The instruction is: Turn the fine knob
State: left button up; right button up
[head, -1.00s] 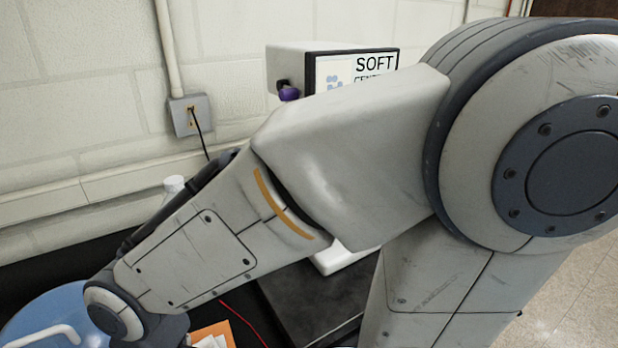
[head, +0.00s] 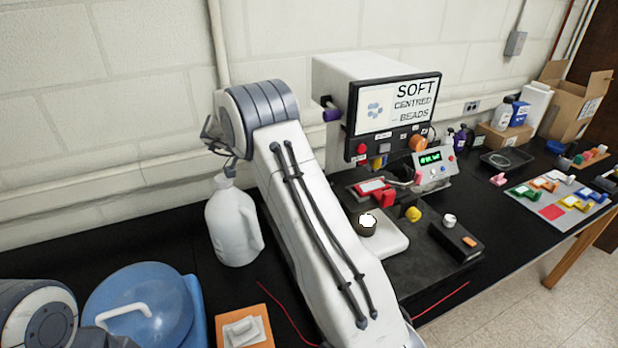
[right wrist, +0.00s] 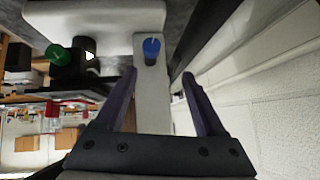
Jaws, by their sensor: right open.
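In the right wrist view, my right gripper (right wrist: 159,73) is open and empty, its two dark fingers apart. A blue knob (right wrist: 152,46) with a pale mark on its face sits on a white post just beyond the fingertips, roughly in line with the gap between them. The fingers do not appear to touch it. My left gripper is out of view.
My arm link crosses the middle of the head view. A white jug (head: 234,225) stands left of it, and a blue container (head: 140,310) farther left. A control box (head: 434,170) and colored blocks occupy the right. The wall (right wrist: 270,105) is close in the wrist view.

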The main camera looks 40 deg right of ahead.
jog(key=shift+g, duration=0.3)
jog(key=p+x, duration=0.1)
jog(key=x, duration=0.2)
jog(key=p+x, duration=0.1)
jog(key=x, duration=0.3)
jog(key=s+p+x, duration=0.1)
jog(key=x, duration=0.3)
jog(key=shift+a+f+p, duration=0.25)
jog(key=shift+f+p, duration=0.05)
jog(key=shift+p, duration=0.1)
grip_shut()
